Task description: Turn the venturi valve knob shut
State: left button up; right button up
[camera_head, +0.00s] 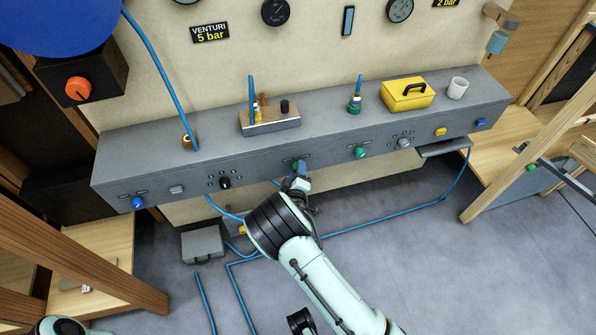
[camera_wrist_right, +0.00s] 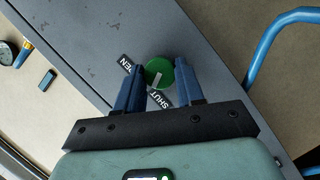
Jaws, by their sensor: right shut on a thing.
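The valve knob (camera_wrist_right: 159,71) is a round green knob with a white pointer line, on the grey front of the bench in the wrist view. The line points toward the SHUT label (camera_wrist_right: 160,99); the partly hidden OPEN label (camera_wrist_right: 125,63) is to its left. My right gripper (camera_wrist_right: 161,68) is shut on the knob, with one blue finger on each side. In the head view, my right gripper (camera_head: 299,172) is at the bench front and hides most of the knob. My left gripper is not in view.
The grey bench (camera_head: 215,160) carries a yellow box (camera_head: 405,96), a white cup (camera_head: 457,88) and a small block with fittings (camera_head: 270,122). Another green knob (camera_head: 361,153) is to the right. Blue hoses (camera_head: 345,229) cross the floor. A wooden frame (camera_head: 95,255) stands at left.

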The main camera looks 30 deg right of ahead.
jog(key=n, duration=0.1)
jog(key=n+h+b, duration=0.1)
jog(key=n, duration=0.1)
jog(key=shift+f+t+h, duration=0.2)
jog(key=shift+t+h, duration=0.1)
jog(key=shift+t, duration=0.1)
jog(key=shift+n, duration=0.3)
jog(key=o, duration=1)
jog(key=shift+o, duration=0.2)
jog(key=shift+a, duration=0.1)
jog(key=p+v, duration=0.1)
jog(key=v, duration=1.2)
jog(key=shift+s, duration=0.2)
